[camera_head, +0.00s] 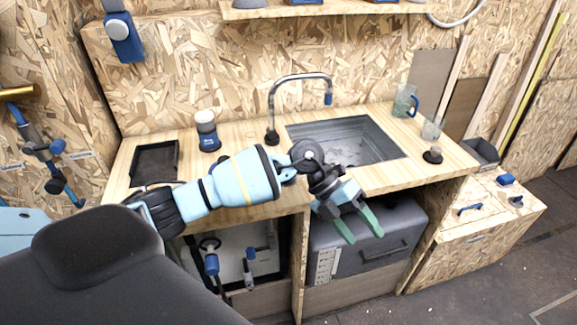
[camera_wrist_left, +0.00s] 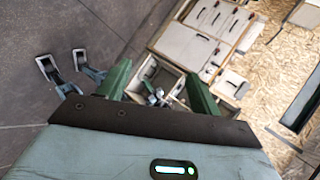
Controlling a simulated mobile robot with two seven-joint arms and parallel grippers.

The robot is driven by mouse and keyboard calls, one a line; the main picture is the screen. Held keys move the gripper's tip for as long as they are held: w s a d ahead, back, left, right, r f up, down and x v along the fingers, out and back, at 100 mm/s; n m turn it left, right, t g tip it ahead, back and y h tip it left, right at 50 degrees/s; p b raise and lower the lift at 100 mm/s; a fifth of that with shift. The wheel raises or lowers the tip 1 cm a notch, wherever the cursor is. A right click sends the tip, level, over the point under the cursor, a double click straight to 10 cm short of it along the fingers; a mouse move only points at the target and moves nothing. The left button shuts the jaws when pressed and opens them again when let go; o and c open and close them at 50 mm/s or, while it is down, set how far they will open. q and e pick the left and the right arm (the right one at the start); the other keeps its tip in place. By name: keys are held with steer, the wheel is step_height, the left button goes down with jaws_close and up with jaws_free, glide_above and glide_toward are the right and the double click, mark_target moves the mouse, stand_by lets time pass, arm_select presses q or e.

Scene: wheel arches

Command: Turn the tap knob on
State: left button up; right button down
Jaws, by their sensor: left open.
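A small dark round knob-like piece (camera_head: 433,155) sits on the counter right of the sink. Blue-handled valve-like fittings (camera_head: 211,261) show in the open space under the counter. I cannot tell for certain which is the tap knob. My left gripper (camera_head: 360,236) has its green fingers spread and empty, in front of the grey drawer unit below the sink. Its fingers also show apart in the left wrist view (camera_wrist_left: 156,72). My right gripper is not in view.
The wooden counter (camera_head: 235,190) carries a black tray (camera_head: 155,163), a white-and-blue canister (camera_head: 207,131) and a clear mug (camera_head: 404,101). The grey drawer unit (camera_head: 340,256) is close behind the gripper. A low wooden cabinet (camera_head: 470,240) stands at right, with open floor before it.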

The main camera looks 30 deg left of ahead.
arm_select(q)
steer(key=w+a+r+y, duration=0.1)
steer(key=w+a+y, duration=0.1)
steer(key=a, duration=0.2)
steer(key=w+a+r+y, duration=0.2)
steer(key=a, duration=0.2)
steer(key=w+a+r+t+y, duration=0.1)
steer(key=w+a+y, duration=0.1)
steer(key=a, duration=0.3)
steer(key=shift+a+r+n, duration=0.1)
steer(key=shift+r+n, duration=0.2)
steer(key=shift+r, duration=0.1)
steer(key=a+r+y, duration=0.1)
steer(key=a, duration=0.2)
steer(key=a+r+n+y, duration=0.1)
steer(key=a+r, duration=0.1)
steer(key=a, duration=0.1)
steer(key=a+r+y, duration=0.2)
steer(key=a, duration=0.1)
steer(key=shift+w+a+r+n, duration=0.15)
steer(key=shift+w+a+n, duration=0.1)
steer(key=shift+a+n, duration=0.15)
steer(key=shift+d+f, duration=0.1)
steer(key=shift+f, duration=3.8)
steer(key=c, duration=1)
steer(key=shift+o, duration=0.2)
